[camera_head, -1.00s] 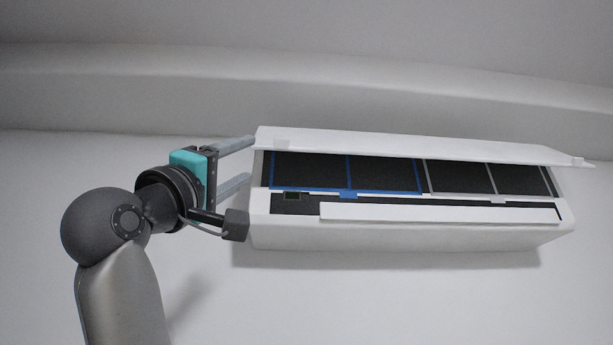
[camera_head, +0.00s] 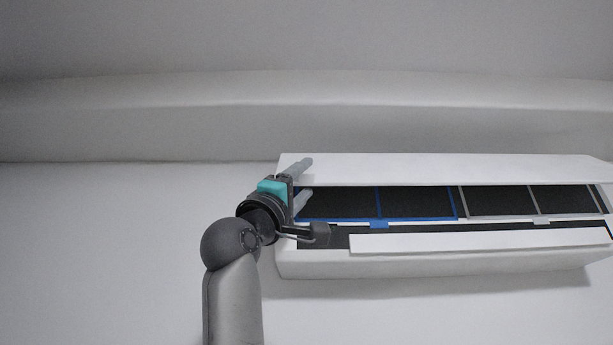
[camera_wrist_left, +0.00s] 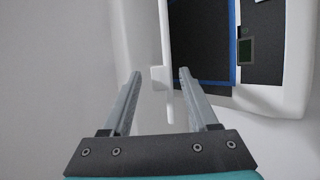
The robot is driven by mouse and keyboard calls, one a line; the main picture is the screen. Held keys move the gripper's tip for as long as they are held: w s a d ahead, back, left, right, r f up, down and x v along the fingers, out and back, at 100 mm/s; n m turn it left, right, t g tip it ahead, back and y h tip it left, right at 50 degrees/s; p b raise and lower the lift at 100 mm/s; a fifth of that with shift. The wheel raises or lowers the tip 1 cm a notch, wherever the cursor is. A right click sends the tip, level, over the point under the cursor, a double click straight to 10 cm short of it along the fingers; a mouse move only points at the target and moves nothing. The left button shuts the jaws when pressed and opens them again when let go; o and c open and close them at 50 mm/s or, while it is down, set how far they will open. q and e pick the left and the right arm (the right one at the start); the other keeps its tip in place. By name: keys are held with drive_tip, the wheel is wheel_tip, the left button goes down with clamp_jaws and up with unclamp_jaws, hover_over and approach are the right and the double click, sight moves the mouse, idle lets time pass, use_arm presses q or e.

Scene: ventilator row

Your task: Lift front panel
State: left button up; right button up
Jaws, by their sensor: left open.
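The front panel (camera_head: 440,170) is the long white flap along the top of a white wall unit. It stands tilted out, with the filters showing below it. My left gripper (camera_head: 309,177) is open at the panel's left end, one finger above the panel's lower edge and one below it. In the left wrist view, the end of the panel (camera_wrist_left: 143,40) lies between the two spread fingertips (camera_wrist_left: 160,74). I cannot tell whether either finger touches it. My right gripper is not in view.
Dark filters, blue-framed (camera_head: 338,202) and grey-framed (camera_head: 497,200), sit in the opening under the panel. A white louver (camera_head: 475,242) runs along the unit's lower front. The wall left of the unit is clear.

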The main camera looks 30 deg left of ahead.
use_arm(q)
drive_tip(key=shift+x, duration=0.8)
drive_tip(key=c, duration=0.9)
clamp_jaws()
drive_tip(key=shift+s+r, duration=0.1)
drive_tip(key=shift+s, duration=0.05)
